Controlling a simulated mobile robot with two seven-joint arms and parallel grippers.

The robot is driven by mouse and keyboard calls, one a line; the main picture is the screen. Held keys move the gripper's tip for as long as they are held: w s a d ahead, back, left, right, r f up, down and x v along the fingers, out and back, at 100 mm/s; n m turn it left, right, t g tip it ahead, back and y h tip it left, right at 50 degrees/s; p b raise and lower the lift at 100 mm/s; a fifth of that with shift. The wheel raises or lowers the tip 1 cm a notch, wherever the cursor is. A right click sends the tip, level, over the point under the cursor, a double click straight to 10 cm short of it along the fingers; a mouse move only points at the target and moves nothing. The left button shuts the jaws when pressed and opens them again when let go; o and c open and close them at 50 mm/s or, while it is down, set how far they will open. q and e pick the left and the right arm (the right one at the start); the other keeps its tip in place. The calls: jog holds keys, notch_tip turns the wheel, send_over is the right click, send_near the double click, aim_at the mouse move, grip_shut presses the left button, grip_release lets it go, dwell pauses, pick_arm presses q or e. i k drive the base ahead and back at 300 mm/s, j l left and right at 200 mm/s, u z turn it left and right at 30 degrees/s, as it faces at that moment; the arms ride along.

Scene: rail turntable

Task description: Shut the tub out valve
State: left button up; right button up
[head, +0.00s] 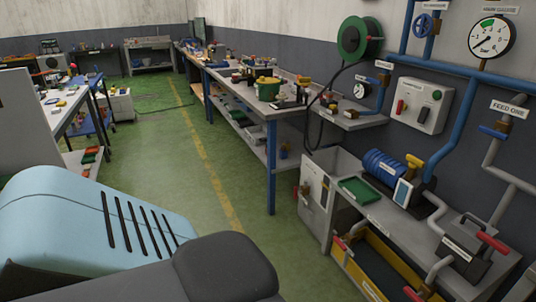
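I cannot tell which valve is the tub out valve, as most labels are too small to read. Candidates at the right are a red-handled valve (492,242) on the low grey bench, a red handle (412,294) below it, and a small red handle (340,242) near the yellow-sided trough (376,264). A blue-handled valve (493,131) sits under a "FEED ONE" label on the wall pipe. A grey open-topped box (316,199) stands at the bench's left end. Neither of my grippers is in view.
The wall holds a pressure gauge (491,37), a blue handwheel (423,25) and a switch box (420,104). A blue motor (384,167) sits on the low bench. A long workbench (271,168) runs back. Green floor (190,165) is open left of it.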

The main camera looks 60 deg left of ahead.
aim_at(296, 192)
jog(key=u, duration=2.5)
jog(key=i, duration=5.15)
